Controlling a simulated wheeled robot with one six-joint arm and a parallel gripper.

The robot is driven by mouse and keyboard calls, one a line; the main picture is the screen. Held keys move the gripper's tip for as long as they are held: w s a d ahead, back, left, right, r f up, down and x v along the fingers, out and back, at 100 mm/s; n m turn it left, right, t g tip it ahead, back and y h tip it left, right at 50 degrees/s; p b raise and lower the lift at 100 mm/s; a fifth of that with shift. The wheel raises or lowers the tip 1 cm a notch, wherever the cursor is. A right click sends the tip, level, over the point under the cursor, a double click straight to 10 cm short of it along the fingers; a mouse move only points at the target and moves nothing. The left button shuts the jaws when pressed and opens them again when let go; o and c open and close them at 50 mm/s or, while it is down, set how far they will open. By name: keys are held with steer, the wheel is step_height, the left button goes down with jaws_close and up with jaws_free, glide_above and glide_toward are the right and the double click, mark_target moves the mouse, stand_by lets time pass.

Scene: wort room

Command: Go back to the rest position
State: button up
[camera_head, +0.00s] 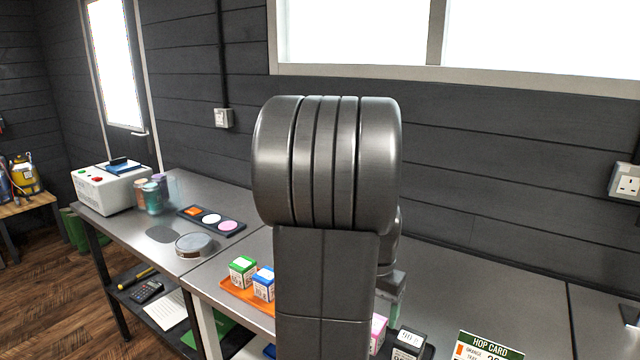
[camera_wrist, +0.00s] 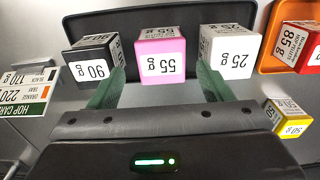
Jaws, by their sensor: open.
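In the wrist view my gripper (camera_wrist: 160,88) is open, its two green fingers apart with nothing held between them. Beyond the fingertips a black box marked 90 g (camera_wrist: 92,62), a pink box marked 55 g (camera_wrist: 162,56) and a white box marked 25 g (camera_wrist: 226,52) stand in a row on a dark tray (camera_wrist: 150,20). The pink box faces the gap between the fingers.
An orange tray (camera_head: 236,296) holds a green box (camera_head: 242,270) and a blue box (camera_head: 264,284). A red box (camera_wrist: 300,45) and a yellow box (camera_wrist: 287,116) show in the wrist view. A hop card (camera_head: 485,348) stands at right. A round tin (camera_head: 194,246) sits further left.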

step_height(320, 180, down, 6)
steer(key=shift+r, duration=1.9)
